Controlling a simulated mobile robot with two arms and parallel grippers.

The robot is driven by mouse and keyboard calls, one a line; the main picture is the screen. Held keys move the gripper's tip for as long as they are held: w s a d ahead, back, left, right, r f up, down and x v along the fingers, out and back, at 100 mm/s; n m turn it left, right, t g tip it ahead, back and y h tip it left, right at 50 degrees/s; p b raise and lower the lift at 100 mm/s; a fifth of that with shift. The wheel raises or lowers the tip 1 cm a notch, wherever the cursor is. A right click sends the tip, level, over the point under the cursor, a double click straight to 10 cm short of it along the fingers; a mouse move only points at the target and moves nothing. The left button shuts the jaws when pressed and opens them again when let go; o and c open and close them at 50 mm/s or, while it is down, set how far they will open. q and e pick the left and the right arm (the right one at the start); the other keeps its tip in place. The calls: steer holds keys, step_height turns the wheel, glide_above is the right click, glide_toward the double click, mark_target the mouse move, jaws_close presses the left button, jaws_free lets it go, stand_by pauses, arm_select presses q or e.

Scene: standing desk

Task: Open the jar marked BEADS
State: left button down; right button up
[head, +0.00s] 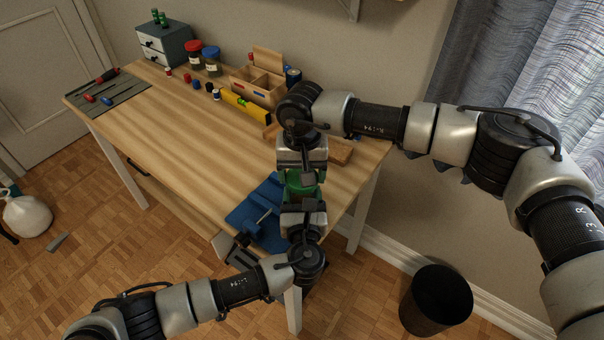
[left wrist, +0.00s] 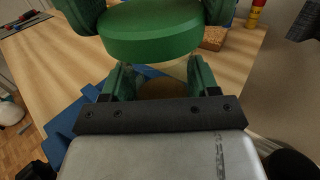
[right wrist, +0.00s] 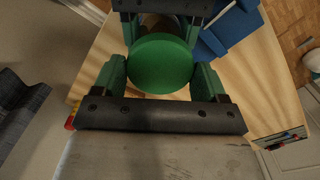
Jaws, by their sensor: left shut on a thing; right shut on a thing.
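A green lid (right wrist: 160,63) sits between the green fingers of my right gripper (right wrist: 160,78), which is shut on it. The lid also shows in the left wrist view (left wrist: 150,32). My left gripper (left wrist: 160,80) is shut on a jar, mostly hidden behind the fingers; a brownish part of it (left wrist: 160,90) shows between them. In the head view the two grippers face each other above the desk's near right corner. I cannot tell whether the lid still touches the jar. No BEADS label is readable.
On the wooden desk (head: 175,125), a red-lidded jar (head: 194,55) and a blue-lidded jar (head: 212,60) stand at the back, beside a wooden organizer (head: 262,85) and a yellow level (head: 245,107). The desk's left middle is clear.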

steer(key=shift+r, duration=0.2)
steer(key=shift+r, duration=1.95)
arm_select(q)
steer(key=shift+c, duration=0.9)
jaws_free()
steer(key=shift+s, duration=0.15)
